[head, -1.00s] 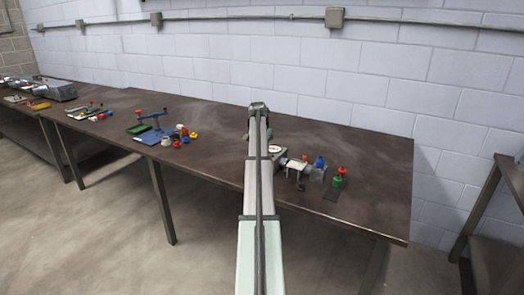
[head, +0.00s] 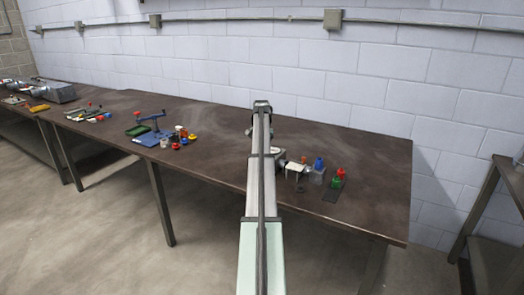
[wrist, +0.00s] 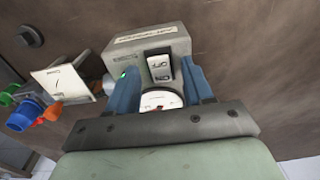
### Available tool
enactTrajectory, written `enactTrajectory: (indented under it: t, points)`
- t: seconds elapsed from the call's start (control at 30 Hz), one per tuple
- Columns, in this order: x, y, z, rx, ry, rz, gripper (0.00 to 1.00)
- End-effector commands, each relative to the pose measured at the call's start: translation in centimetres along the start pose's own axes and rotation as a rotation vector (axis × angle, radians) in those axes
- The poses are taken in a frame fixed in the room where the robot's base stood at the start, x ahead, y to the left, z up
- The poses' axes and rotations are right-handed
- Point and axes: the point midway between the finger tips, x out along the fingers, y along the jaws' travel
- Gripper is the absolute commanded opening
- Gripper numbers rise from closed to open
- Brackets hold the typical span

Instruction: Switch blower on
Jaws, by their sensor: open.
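The blower is a grey box in the wrist view (wrist: 145,45), with a label strip on its top edge. Its rocker switch (wrist: 160,70) carries OFF and ON markings, seen upside down. A small green light (wrist: 123,75) shows on its left side. A round white dial (wrist: 162,100) with a red mark lies just below the switch. My gripper (wrist: 160,82) is open, its two blue fingers on either side of the switch and dial, holding nothing. Whether a finger touches the box is unclear. In the head view my arm hides most of the blower (head: 281,154).
A white card (wrist: 62,83) and blue, green and orange knobs (wrist: 30,110) are left of the blower. A blue stand (head: 153,135) and several small parts are farther left.

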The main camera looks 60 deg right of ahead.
Motion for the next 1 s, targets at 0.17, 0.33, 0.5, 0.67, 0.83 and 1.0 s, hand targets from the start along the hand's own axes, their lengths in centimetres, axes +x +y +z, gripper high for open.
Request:
enactTrajectory:
  t: [0.17,0.33,0.5,0.67,0.83,1.0]
  points:
    - [-0.1,0.0,0.0,0.0,0.001,0.0,0.51]
    - [-1.5,0.0,-0.1,0.0,0.002,-0.001,0.51]
    - [-4.5,-0.1,-0.1,0.0,0.003,-0.001,0.51]
    - [-7.7,-0.1,-0.1,0.0,0.002,-0.001,0.51]
    - [-10.7,-0.1,-0.1,0.0,0.002,-0.001,0.51]
    - [-12.7,-0.1,-0.1,0.0,0.001,0.0,0.51]
